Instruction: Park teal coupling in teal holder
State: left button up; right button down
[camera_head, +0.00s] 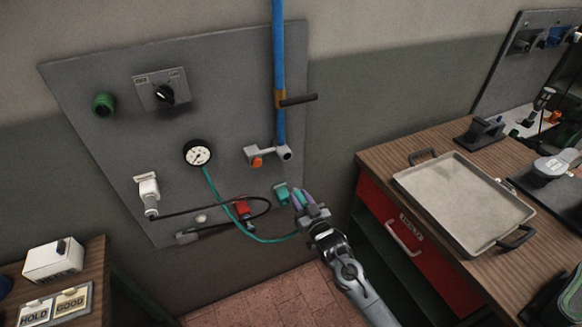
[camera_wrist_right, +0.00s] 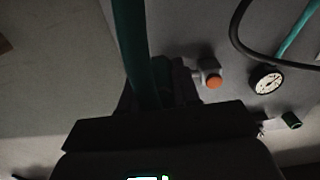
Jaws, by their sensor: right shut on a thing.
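The teal holder (camera_head: 282,193) is fixed low on the right part of the grey wall panel. My right gripper (camera_head: 306,202) is just to the right of the holder in the head view and is shut on the teal coupling (camera_head: 303,198), which is mostly hidden by the fingers. The teal hose (camera_head: 267,240) hangs from the gauge and curves round toward my right gripper. In the right wrist view a teal length (camera_wrist_right: 133,50) runs down from the top edge into the dark fingers (camera_wrist_right: 158,90). I cannot tell whether coupling and holder touch. My left gripper is not in view.
The panel (camera_head: 120,130) carries a gauge (camera_head: 199,154), a rotary switch (camera_head: 164,94), a blue pipe (camera_head: 279,60) and an orange-ended valve (camera_head: 257,162). A red connector (camera_head: 242,209) with a black cable is left of the holder. A tray (camera_head: 465,196) lies on the right bench.

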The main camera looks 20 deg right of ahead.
notch_tip(320, 180, down, 14)
jog(key=b, duration=0.9)
jog(key=shift+f+b, duration=0.15)
jog(key=shift+b, duration=0.15)
jog(key=shift+w, duration=0.15)
dwell(0.5)
jog(key=shift+w+a+b, duration=0.15)
jog(key=shift+w+b, duration=0.85)
jog(key=shift+w, duration=0.15)
jog(key=shift+w+a+b, duration=0.1)
jog(key=shift+w+b, duration=0.85)
jog(key=shift+w, duration=0.2)
